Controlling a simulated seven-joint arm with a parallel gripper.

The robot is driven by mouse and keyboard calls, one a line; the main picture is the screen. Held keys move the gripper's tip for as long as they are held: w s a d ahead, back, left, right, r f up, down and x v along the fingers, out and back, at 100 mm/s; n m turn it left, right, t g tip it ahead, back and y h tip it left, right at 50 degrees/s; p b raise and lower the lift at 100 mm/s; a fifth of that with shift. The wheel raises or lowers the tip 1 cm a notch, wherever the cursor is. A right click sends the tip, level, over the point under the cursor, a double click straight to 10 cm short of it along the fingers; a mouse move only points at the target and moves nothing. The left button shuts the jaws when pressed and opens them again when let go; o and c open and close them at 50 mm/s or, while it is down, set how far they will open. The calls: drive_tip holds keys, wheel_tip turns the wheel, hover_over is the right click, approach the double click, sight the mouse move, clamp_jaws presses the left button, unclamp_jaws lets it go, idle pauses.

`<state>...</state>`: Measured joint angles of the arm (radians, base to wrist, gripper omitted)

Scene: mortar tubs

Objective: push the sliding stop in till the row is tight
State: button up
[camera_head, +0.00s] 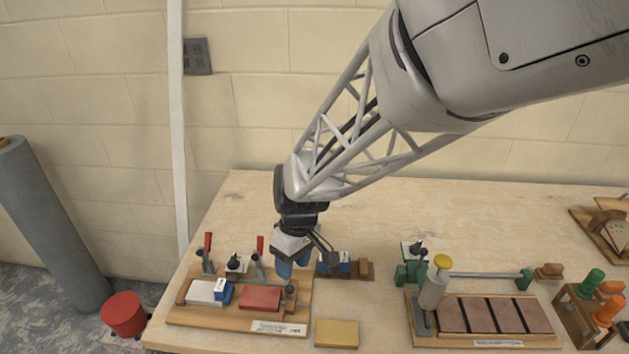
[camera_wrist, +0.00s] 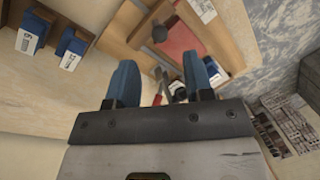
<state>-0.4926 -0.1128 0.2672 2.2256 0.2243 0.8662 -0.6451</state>
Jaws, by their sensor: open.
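My gripper (camera_head: 291,266) is open and empty, its blue fingers pointing down above the back right part of the left wooden board (camera_head: 180,317). In the wrist view the gripper (camera_wrist: 160,80) has a clear gap between its fingers. The left board carries a white block (camera_head: 204,291), a small blue block with a white label (camera_head: 223,293) and a red block (camera_head: 260,298) in a row. A dark upright knob (camera_head: 290,292) stands at the red block's right end; it also shows in the wrist view (camera_wrist: 160,33). I cannot tell which part is the sliding stop.
Red-handled clamps (camera_head: 207,250) stand behind the row. Labelled blue blocks (camera_wrist: 72,45) sit on a small rack (camera_head: 366,271). A yellow block (camera_head: 337,333) lies right of the left board. Another board holds brown tiles (camera_head: 480,314) with a yellow-topped cylinder (camera_head: 434,287) at its left.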

sight(290, 285)
drive_tip(key=shift+f, duration=0.15)
drive_tip(key=shift+s+a+f, duration=0.15)
drive_tip(key=shift+s+f, duration=0.05)
drive_tip(key=shift+f, duration=1)
drive_tip(key=shift+s+a+f, duration=0.1)
drive_tip(key=shift+s+f, duration=0.1)
drive_tip(key=shift+f, duration=1.05)
drive_tip(key=shift+s+a+f, duration=0.15)
drive_tip(key=shift+s+f, duration=0.05)
drive_tip(key=shift+f, duration=1)
drive_tip(key=shift+c, duration=0.4)
